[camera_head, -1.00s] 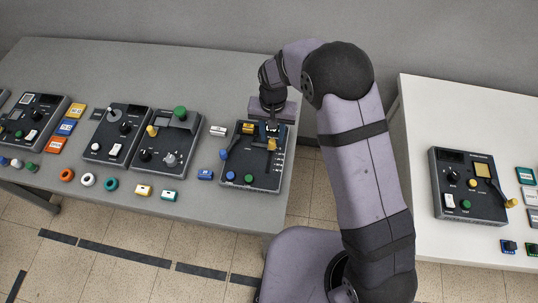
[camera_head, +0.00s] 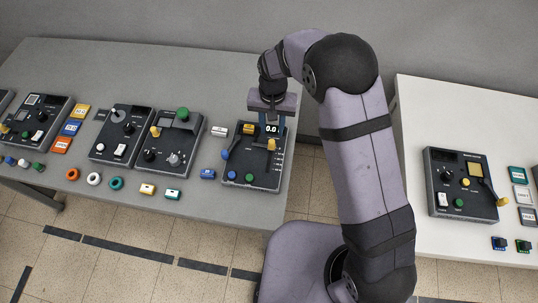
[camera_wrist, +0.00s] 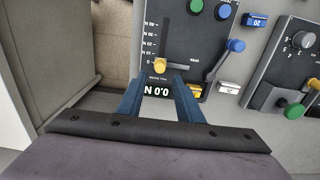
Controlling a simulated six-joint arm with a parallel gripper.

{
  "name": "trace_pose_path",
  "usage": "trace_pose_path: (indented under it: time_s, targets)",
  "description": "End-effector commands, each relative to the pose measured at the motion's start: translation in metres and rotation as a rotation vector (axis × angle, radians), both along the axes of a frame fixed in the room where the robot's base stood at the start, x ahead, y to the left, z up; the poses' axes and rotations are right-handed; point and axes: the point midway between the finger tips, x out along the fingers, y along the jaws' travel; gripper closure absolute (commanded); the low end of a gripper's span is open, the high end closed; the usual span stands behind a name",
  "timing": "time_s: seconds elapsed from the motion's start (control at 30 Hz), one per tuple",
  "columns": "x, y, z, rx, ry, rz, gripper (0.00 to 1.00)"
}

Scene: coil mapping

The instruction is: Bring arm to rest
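My gripper (camera_head: 272,126) hangs over the back edge of the rightmost panel (camera_head: 240,182) on the grey table. In the wrist view my gripper (camera_wrist: 158,82) shows two blue fingers spread apart with nothing held between them. The panel's display (camera_wrist: 158,91) reads 0.0 N and shows between the fingers. A yellow slider knob (camera_wrist: 160,65) sits at the display end of its slot, just beyond the fingertips. The panel also has a blue-tipped lever (camera_wrist: 235,45) and green and blue buttons.
Other control panels (camera_head: 122,133) stand to the left on the grey table (camera_head: 150,70), with coloured rings and blocks along its front. A white table (camera_head: 410,120) at right carries another panel (camera_head: 460,190). A floor gap separates the tables.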

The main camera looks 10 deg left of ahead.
Motion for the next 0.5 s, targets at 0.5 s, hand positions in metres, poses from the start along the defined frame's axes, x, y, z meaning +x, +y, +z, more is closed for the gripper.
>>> trace_pose_path:
  time_s: [0.5]
  targets:
    - [-0.02, -0.011, -0.012, -0.018, 0.044, 0.251, 0.67]
